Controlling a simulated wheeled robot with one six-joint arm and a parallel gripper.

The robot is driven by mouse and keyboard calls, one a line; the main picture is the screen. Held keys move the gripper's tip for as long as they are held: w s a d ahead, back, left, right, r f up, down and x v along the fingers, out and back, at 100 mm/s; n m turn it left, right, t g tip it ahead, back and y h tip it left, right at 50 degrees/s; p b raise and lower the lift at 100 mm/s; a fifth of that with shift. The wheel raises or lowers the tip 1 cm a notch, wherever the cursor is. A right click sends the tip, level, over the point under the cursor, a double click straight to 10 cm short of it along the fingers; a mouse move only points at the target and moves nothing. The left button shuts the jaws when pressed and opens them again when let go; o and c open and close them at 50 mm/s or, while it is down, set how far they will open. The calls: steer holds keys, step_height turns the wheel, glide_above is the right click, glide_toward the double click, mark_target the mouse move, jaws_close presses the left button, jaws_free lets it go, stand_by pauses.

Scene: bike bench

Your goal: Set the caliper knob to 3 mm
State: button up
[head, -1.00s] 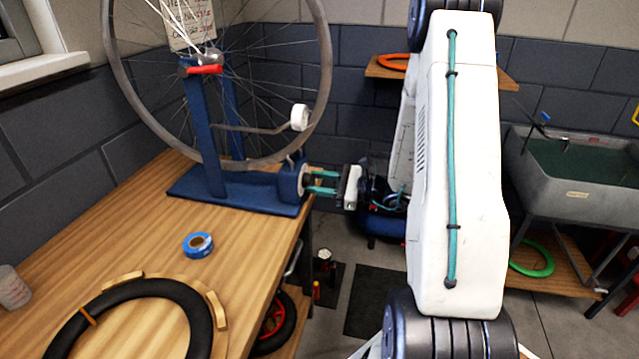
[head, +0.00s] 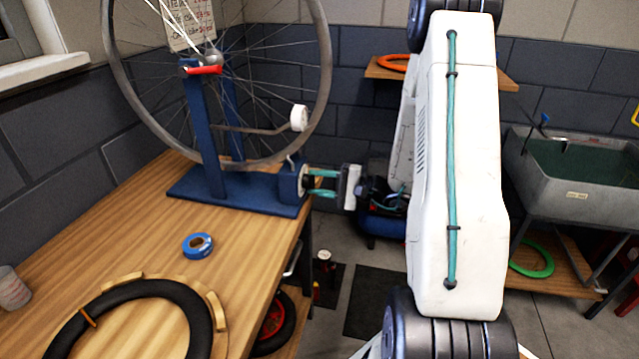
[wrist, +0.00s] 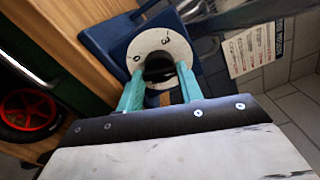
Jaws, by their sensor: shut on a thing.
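The caliper knob (wrist: 158,68) is dark and sits in the middle of a round white dial (wrist: 148,44) on the blue stand's housing. The dial bears the marks 0 and 3 near its upper edge in the wrist view. My gripper (wrist: 160,84) is shut on the knob, with one teal finger on each side of it. In the head view my gripper (head: 312,183) reaches the housing (head: 290,186) from the right. The fingers partly hide the knob and lower dial. I cannot tell which mark the knob points to.
The blue truing stand (head: 215,190) holds a spoked wheel (head: 322,70) on the wooden bench (head: 140,230). Blue tape (head: 188,248) and a black tire (head: 190,310) lie on the bench. A grey sink (head: 570,180) stands at the right.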

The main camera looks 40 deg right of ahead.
steer(key=n, duration=1.2)
steer(key=shift+r, duration=0.1)
steer(key=shift+n, duration=0.3)
stand_by(0.3)
steer(key=o, duration=1)
steer(key=shift+s, duration=0.1)
steer(key=v, duration=0.7)
steer(key=shift+s+d, duration=0.25)
